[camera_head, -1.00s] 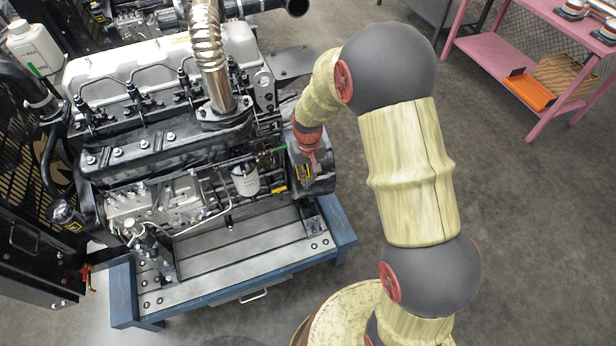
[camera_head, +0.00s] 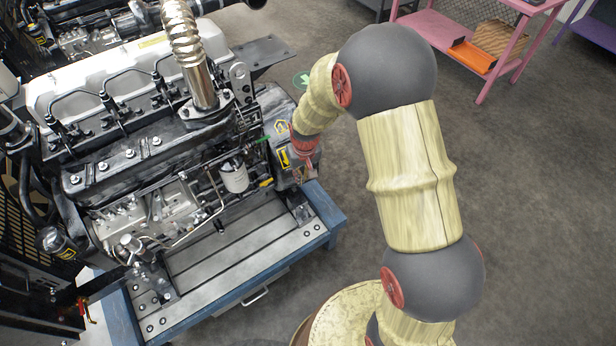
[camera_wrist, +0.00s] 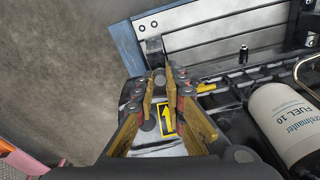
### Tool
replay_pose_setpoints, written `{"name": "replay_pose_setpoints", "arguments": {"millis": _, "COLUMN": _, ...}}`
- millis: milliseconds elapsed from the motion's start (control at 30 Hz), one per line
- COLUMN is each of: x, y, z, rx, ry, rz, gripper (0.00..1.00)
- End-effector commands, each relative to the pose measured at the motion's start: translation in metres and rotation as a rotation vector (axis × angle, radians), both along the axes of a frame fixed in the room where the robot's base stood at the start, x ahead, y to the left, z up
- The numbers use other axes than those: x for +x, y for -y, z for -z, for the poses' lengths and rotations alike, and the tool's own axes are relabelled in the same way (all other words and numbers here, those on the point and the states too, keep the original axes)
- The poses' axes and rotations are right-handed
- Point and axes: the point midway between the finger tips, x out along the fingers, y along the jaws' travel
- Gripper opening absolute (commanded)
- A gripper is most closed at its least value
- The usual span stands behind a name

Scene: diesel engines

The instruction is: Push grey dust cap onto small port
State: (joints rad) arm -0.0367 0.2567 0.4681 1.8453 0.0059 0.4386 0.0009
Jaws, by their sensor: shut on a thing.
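My gripper (camera_wrist: 160,84) points at the flywheel-housing end of the engine in the wrist view. Its yellow fingers are close together around a small grey rounded piece (camera_wrist: 158,76), which looks like the grey dust cap and is partly hidden by the fingertips. In the head view my gripper (camera_head: 304,158) is beside the right end of the engine (camera_head: 150,140), and its fingertips are too small to make out there. I cannot pick out the small port, nor tell whether the cap touches the engine.
A yellow arrow label (camera_wrist: 168,118) lies beneath my fingers on the housing. A white fuel filter (camera_wrist: 285,120) stands to the right. The blue-edged stand (camera_head: 330,215) carries the engine. A pink table (camera_head: 470,45) stands behind on the right, with open floor between.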

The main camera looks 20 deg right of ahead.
Motion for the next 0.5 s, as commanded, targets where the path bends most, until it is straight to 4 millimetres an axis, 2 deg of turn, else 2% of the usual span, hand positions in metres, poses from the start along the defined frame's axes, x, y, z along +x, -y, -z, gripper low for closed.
{"name": "replay_pose_setpoints", "arguments": {"millis": 500, "x": 0.020, "y": -0.030, "z": 0.010, "rx": 0.019, "ry": 0.250, "rz": -0.044, "gripper": 0.00}}
